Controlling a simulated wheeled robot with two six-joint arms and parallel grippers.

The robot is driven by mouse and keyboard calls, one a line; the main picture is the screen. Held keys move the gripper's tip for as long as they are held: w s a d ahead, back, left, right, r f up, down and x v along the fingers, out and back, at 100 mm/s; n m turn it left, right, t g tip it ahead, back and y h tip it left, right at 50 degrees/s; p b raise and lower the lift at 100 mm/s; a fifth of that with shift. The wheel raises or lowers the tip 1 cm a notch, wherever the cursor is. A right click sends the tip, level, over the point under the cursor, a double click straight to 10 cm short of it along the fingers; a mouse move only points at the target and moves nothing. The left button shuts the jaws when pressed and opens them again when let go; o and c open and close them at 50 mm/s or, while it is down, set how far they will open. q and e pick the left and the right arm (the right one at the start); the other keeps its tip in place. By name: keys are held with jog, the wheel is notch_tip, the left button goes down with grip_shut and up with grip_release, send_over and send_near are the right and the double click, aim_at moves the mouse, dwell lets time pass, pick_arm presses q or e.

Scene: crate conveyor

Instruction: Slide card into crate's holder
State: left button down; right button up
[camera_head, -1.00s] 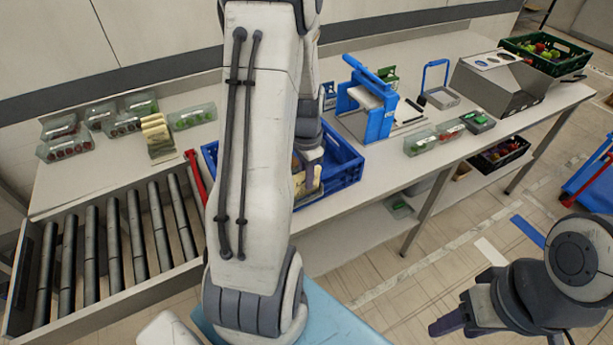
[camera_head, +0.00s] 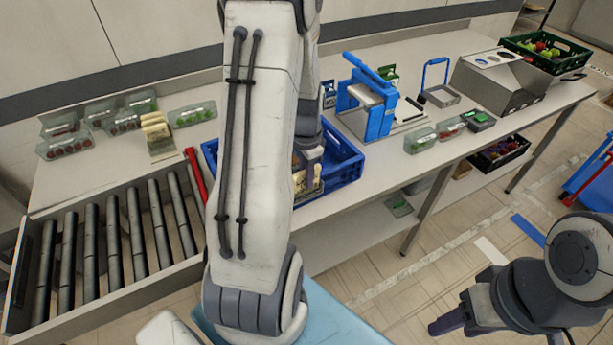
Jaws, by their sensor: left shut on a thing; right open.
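The blue crate (camera_head: 345,170) stands on the table, partly hidden behind my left arm. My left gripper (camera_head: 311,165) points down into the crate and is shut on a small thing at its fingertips. A pale, card-like piece (camera_head: 308,180) shows just below the fingers; I cannot tell whether it is the held card or part of the crate's contents. The crate's card holder is hidden. My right gripper (camera_head: 460,318) is open and empty at the lower right, away from the table.
A roller conveyor (camera_head: 110,240) lies at the left, with a red bar (camera_head: 194,172) at its end. A blue press (camera_head: 370,100) is right of the crate. A green crate (camera_head: 545,50) is far right.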

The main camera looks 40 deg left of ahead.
pick_arm(q)
jog(key=shift+s+d+f, duration=0.15)
jog(key=shift+s+f, duration=0.15)
jog(key=shift+f, duration=0.45)
jog(key=c, duration=0.8)
grip_release()
jog(key=shift+o, duration=0.2)
jog(key=shift+c, duration=0.8)
jog(key=shift+w+r+p, duration=0.2)
jog(key=shift+r+p, duration=0.9)
jog(key=shift+r, duration=0.1)
jog(key=shift+w+r+p, duration=0.1)
jog(key=shift+r+p, duration=2)
jog(key=shift+r, duration=0.4)
